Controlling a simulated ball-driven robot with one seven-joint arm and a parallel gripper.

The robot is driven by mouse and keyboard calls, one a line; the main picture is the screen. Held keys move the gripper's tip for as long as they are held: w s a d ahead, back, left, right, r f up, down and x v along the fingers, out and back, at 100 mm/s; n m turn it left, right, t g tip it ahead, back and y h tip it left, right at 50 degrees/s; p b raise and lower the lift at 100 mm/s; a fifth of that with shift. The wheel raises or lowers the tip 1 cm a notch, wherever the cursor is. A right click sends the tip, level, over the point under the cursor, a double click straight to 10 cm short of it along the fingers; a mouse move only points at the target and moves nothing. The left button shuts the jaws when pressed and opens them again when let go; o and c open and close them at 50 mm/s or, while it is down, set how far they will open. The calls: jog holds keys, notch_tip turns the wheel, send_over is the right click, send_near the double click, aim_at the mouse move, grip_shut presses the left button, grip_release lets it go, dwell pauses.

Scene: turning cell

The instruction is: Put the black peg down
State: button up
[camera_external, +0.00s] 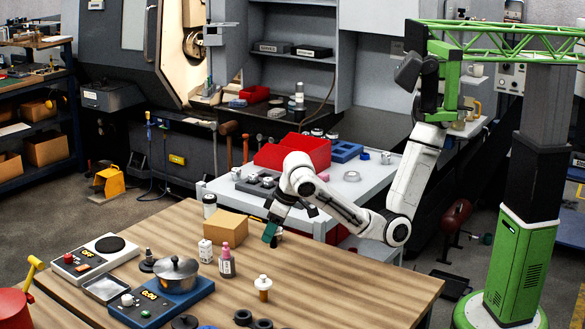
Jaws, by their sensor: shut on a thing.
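I cannot tell whether the piece touches the table. No clearly black peg shows in the jaws, and the fingers are too small to make out well.
The table's right side is clear.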

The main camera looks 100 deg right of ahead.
aim_at(278, 231)
jog(key=w+f, duration=0.2)
jog(key=shift+w+a+f, duration=0.1)
jog(key=shift+w+f, duration=0.1)
jog(key=shift+f, duration=0.15)
jog(key=shift+w+f+p, duration=0.1)
jog(key=shift+f+p, duration=0.4)
jog(key=shift+f, duration=1.15)
jog(key=o, duration=1.2)
jog(key=shift+f, duration=0.15)
jog(key=v, duration=1.1)
jog(key=shift+w, duration=0.1)
jog(key=shift+s+a+r+p, duration=0.1)
jog(key=shift+s+r+p, duration=0.15)
jog(key=shift+r+p, duration=0.4)
